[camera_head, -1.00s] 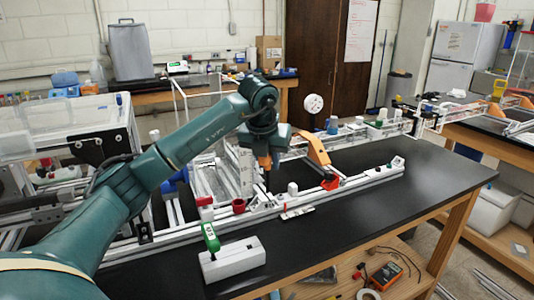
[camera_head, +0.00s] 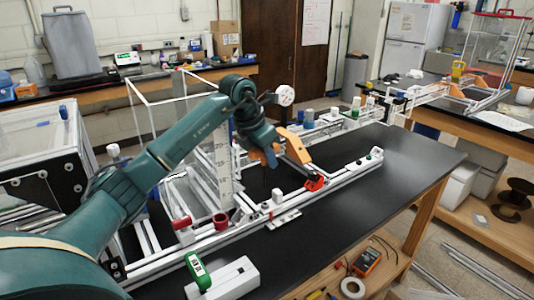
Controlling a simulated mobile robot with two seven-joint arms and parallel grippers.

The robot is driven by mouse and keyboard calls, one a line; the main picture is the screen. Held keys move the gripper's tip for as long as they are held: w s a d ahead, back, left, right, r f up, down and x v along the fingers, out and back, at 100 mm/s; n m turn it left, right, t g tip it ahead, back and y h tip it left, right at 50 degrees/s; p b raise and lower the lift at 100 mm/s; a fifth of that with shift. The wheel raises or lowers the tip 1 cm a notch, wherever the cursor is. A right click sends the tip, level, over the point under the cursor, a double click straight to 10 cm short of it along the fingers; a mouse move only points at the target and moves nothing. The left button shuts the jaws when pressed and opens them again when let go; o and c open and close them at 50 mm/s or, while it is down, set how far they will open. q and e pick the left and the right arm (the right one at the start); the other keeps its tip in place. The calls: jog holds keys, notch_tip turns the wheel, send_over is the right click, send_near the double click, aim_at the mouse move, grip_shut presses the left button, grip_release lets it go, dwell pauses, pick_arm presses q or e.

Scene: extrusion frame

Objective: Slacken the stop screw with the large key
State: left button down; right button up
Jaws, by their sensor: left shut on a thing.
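My left gripper (camera_head: 266,162) hangs above the long aluminium rail (camera_head: 341,172), its orange fingers pointing down. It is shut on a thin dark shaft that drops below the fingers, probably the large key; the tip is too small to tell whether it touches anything. A small white knob (camera_head: 277,196) stands on the rail just below and right of it. An orange-red block (camera_head: 315,183) sits farther right along the rail. I cannot make out the stop screw itself. My right gripper is not in view.
A white block (camera_head: 232,281) with a green-handled piece (camera_head: 197,268) lies in front of the rail. A red cup (camera_head: 220,221) and a red-capped post (camera_head: 182,228) stand left of the gripper. The black bench top (camera_head: 375,205) is clear at the right.

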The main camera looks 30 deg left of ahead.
aim_at(265, 172)
pick_arm(q)
jog(key=shift+w, duration=0.2)
dwell(0.4)
notch_tip(265, 172, down, 5)
jog(key=b, duration=0.2)
jog(key=shift+r+b, duration=0.1)
jog(key=shift+b, duration=0.25)
jog(key=shift+f, duration=0.5)
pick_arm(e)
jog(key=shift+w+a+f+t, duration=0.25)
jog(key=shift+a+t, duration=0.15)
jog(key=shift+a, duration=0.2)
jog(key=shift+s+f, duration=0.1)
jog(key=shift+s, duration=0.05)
pick_arm(q)
jog(key=shift+f, duration=0.1)
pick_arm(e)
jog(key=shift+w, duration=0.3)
